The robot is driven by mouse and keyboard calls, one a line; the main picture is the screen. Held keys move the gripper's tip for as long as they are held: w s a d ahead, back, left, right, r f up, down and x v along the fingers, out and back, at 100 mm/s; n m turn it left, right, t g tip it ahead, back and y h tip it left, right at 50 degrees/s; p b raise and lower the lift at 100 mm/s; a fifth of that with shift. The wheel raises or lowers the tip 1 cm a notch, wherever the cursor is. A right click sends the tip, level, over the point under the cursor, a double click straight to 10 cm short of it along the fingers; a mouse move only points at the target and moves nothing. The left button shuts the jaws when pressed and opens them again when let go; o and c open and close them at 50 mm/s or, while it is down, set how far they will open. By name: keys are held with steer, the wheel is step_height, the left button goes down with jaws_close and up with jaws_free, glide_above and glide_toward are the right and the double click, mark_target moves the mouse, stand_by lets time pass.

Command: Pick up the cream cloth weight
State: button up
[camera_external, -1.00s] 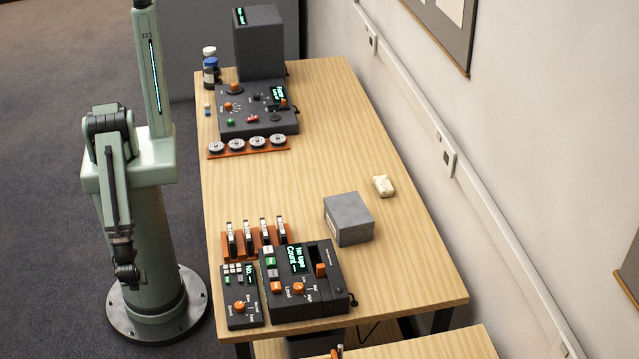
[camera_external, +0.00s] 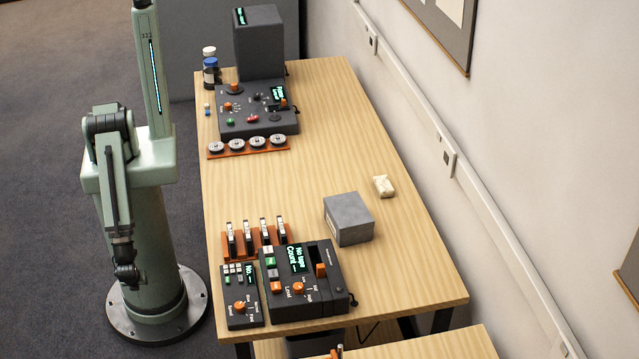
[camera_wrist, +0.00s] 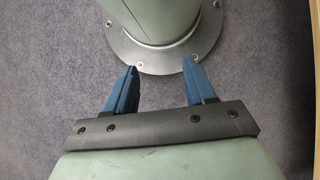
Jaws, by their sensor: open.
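The cream cloth weight (camera_external: 383,186) is a small pale lump lying on the wooden table, right of and behind the grey box, toward the wall side. My gripper (camera_external: 127,275) hangs low at the left in the external view, beside my base and off the table, far from the weight. In the wrist view my gripper (camera_wrist: 160,80) shows two blue fingers spread apart with nothing between them. Below them are only carpet and my base plate. The weight is not in the wrist view.
The grey box (camera_external: 349,219) stands left of the weight. Dark control units (camera_external: 303,282) and an orange rack (camera_external: 256,242) fill the near left of the table (camera_external: 310,170). Another console (camera_external: 256,108) and a tall dark box (camera_external: 259,45) stand at the far end. The table's middle is clear.

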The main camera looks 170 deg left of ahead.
steer(key=shift+o, duration=0.3)
steer(key=o, duration=0.5)
steer(key=shift+c, duration=0.2)
